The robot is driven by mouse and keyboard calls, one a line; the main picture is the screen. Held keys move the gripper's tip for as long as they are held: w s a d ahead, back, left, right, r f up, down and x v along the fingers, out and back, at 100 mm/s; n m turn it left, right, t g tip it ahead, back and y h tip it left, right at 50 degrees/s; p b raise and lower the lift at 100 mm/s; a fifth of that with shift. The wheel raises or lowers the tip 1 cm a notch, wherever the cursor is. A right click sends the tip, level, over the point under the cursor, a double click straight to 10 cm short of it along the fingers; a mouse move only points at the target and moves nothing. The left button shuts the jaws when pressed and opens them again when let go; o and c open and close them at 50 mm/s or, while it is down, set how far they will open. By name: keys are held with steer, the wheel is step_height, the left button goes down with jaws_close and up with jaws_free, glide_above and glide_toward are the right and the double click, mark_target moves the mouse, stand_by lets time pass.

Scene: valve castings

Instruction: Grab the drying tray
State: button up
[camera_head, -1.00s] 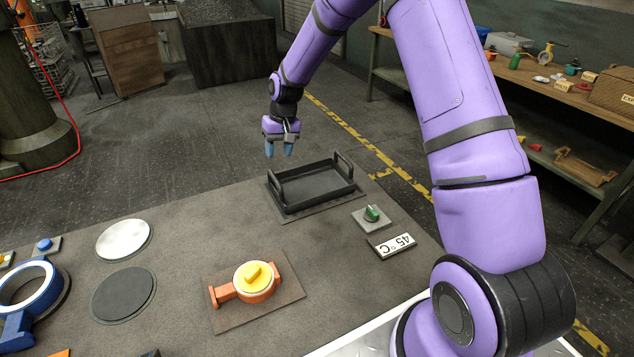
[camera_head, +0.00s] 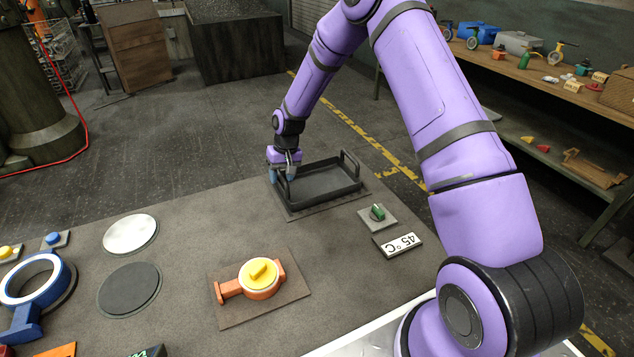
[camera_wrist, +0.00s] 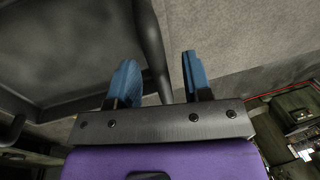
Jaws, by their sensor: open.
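The drying tray (camera_head: 325,184) is a dark grey rectangular tray with a raised bar handle at each end. It sits on a flat mat (camera_head: 297,213) near the table's far edge. My gripper (camera_head: 284,175) is open at the tray's left handle, with blue fingertips pointing down. In the wrist view the tray (camera_wrist: 70,45) fills the left side. Its handle bar (camera_wrist: 152,50) runs between the two blue fingers of my gripper (camera_wrist: 158,75), closer to the left finger. Whether a finger touches the bar cannot be told.
An orange valve with a yellow top (camera_head: 259,277) lies on a board in front. Round white (camera_head: 131,234) and dark (camera_head: 129,289) discs lie left. The table between is clear.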

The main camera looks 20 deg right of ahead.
steer(key=shift+f, duration=0.4)
jaws_close()
steer(key=shift+r, duration=0.15)
